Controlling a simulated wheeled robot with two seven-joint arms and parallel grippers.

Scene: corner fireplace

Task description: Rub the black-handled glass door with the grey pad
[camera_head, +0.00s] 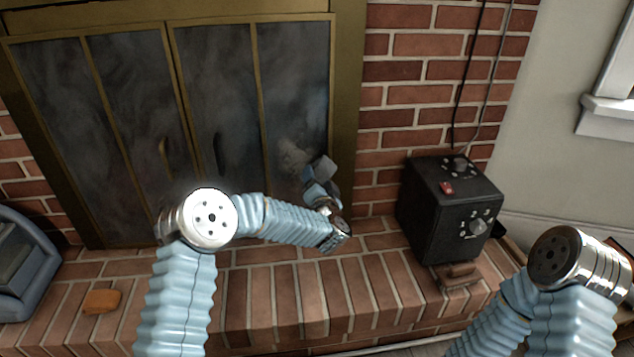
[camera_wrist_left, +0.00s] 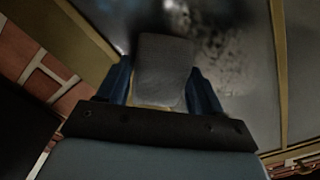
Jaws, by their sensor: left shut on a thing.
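The black-handled glass door (camera_head: 228,85) is the right-hand door of the brass-framed fireplace, with two sooty panes. Its black handle (camera_head: 217,154) is on the left pane. My left gripper (camera_head: 317,184) is at the lower right of this door, shut on the grey pad (camera_head: 324,167). In the left wrist view the pad (camera_wrist_left: 165,68) sits between the two blue fingers, in front of the glass (camera_wrist_left: 225,60). I cannot tell whether it touches. The glass near it is smudged and patchy. My right arm shows at lower right, its gripper out of view.
The left door (camera_head: 125,80) has a brass-coloured handle (camera_head: 164,157). A black box (camera_head: 425,210) with knobs and a red switch stands on the hearth (camera_head: 262,300) right of my left gripper. An orange block (camera_head: 102,301) and a blue-grey object (camera_head: 30,262) are at left.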

